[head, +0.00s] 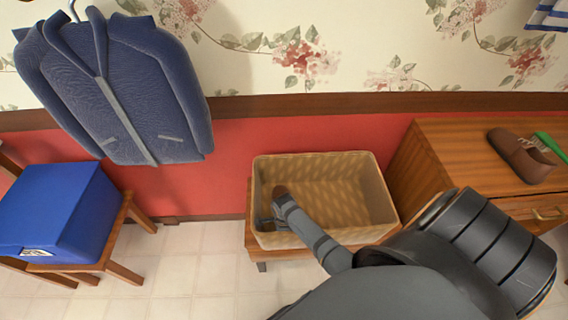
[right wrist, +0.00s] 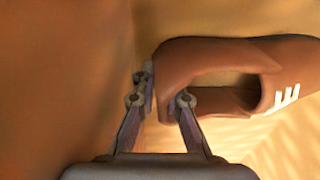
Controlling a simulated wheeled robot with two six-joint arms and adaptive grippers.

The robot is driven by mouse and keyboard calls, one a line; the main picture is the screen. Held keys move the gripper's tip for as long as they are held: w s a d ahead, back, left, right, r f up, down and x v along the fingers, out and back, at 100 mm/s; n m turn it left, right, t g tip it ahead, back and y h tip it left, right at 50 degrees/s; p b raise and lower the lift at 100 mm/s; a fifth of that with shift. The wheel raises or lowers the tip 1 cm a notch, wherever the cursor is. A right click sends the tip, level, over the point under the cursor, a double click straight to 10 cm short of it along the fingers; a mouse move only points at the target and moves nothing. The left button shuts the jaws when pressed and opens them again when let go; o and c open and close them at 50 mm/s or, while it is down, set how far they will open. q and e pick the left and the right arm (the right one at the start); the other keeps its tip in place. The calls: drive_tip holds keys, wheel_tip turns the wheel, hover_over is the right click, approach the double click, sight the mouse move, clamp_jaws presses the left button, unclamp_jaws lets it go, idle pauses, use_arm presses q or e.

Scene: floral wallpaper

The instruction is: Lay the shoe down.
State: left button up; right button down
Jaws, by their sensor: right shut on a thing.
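A brown shoe with white laces fills the right side of the right wrist view (right wrist: 285,58). In the head view only a small brown piece of it (head: 280,190) shows past my wrist, at the left end of the woven basket (head: 385,208). My right gripper (head: 271,219) is inside the basket. In the right wrist view my right gripper (right wrist: 164,90) is shut on the wall of the shoe's heel, one finger outside and one inside the opening. I cannot tell whether the sole touches the basket floor. My left gripper is out of view.
The basket stands on a low wooden stool; its right half looks empty. A second brown shoe (head: 522,157) lies on the wooden cabinet (head: 440,150) at right, beside a green item (head: 551,146). A blue box (head: 58,205) sits on a chair; a blue jacket (head: 125,90) hangs on the wall.

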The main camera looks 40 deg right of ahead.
drive_tip(key=shift+f, duration=0.1)
drive_tip(key=c, duration=1.3)
unclamp_jaws()
drive_tip(key=shift+c, duration=0.2)
wheel_tip(320, 180, up, 12)
drive_tip(key=shift+s+r, duration=0.1)
